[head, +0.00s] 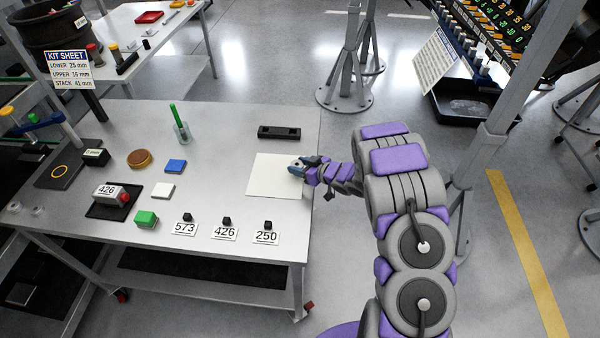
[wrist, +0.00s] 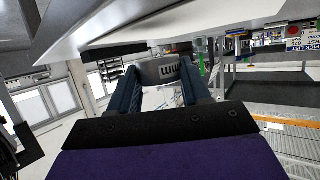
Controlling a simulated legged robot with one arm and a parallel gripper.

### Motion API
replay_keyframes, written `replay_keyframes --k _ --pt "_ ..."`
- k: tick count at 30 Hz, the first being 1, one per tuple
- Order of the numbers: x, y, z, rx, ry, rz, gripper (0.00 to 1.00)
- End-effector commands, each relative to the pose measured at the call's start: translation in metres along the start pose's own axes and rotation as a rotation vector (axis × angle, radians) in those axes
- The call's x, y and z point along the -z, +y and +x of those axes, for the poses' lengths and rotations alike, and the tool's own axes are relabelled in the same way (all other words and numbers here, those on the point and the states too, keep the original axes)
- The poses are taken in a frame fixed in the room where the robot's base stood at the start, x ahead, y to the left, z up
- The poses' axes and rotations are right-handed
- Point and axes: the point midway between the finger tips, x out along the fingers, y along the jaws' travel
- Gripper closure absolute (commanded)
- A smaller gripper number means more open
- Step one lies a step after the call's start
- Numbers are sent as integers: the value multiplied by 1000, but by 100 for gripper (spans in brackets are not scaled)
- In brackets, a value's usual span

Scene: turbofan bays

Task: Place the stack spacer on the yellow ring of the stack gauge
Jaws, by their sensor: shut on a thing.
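My gripper (head: 303,165) is above or at the right part of a white square mat (head: 268,184) near the table's right edge. In the wrist view, its two fingers (wrist: 164,86) are shut on a grey, round-sided piece with dark "mm" lettering, which appears to be the stack spacer (wrist: 168,72). The spacer is small and partly hidden by the fingers in the head view (head: 296,163). What looks like the stack gauge (head: 76,167), a dark plate, lies at the table's far left. Its thin yellow ring (head: 60,171) shows no piece on it.
Between mat and gauge stand a green rod in a clear cup (head: 181,130), a brown disc (head: 139,158), blue (head: 175,166) and white (head: 163,190) blocks. A black tray (head: 279,132) lies behind the mat. Several small black blocks and number cards line the front.

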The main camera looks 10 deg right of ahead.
Motion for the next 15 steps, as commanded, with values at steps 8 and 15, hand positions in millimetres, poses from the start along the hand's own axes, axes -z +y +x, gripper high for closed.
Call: replay_keyframes --k 8,15 --pt "-26 -2 11 2 0 -1 94" --pt "-28 2 9 4 2 4 94"
